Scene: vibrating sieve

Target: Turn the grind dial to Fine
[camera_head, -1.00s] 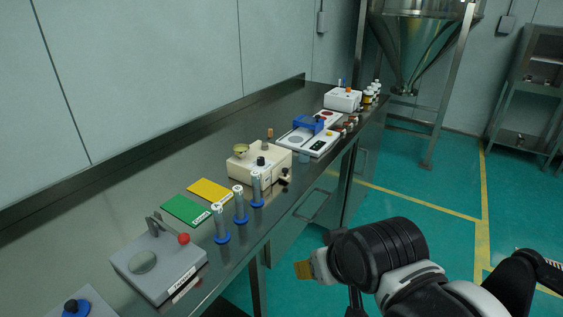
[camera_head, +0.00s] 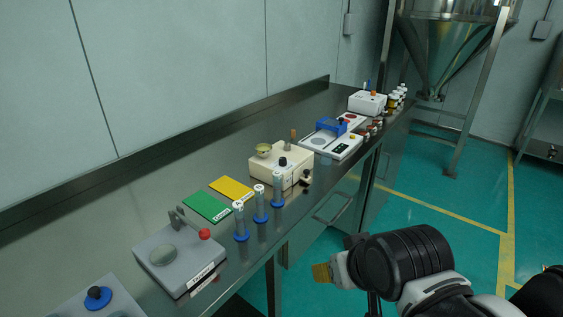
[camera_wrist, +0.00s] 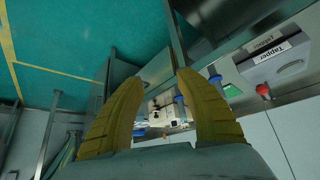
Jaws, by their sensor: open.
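A cream machine (camera_head: 281,169) with a gold cup, a wooden peg and a black knob (camera_head: 283,162) stands mid-bench. It may carry the grind dial, but no Fine mark is readable. At the lower left, a grey box (camera_head: 75,300) cut by the picture edge carries a black knob on a blue disc (camera_head: 98,297). My gripper (camera_head: 322,272) is in front of the bench, apart from everything. In the wrist view my gripper (camera_wrist: 158,78) has its two yellow fingers spread with nothing held, and the cream machine (camera_wrist: 178,125) shows small between them.
A grey Tapper box (camera_head: 182,262) with a red knob stands at the near end of the steel bench (camera_head: 130,215). Several blue-based tubes (camera_head: 261,205) line the front edge, by green (camera_head: 207,207) and yellow (camera_head: 231,187) plates. A white-and-blue device (camera_head: 335,140) stands farther back.

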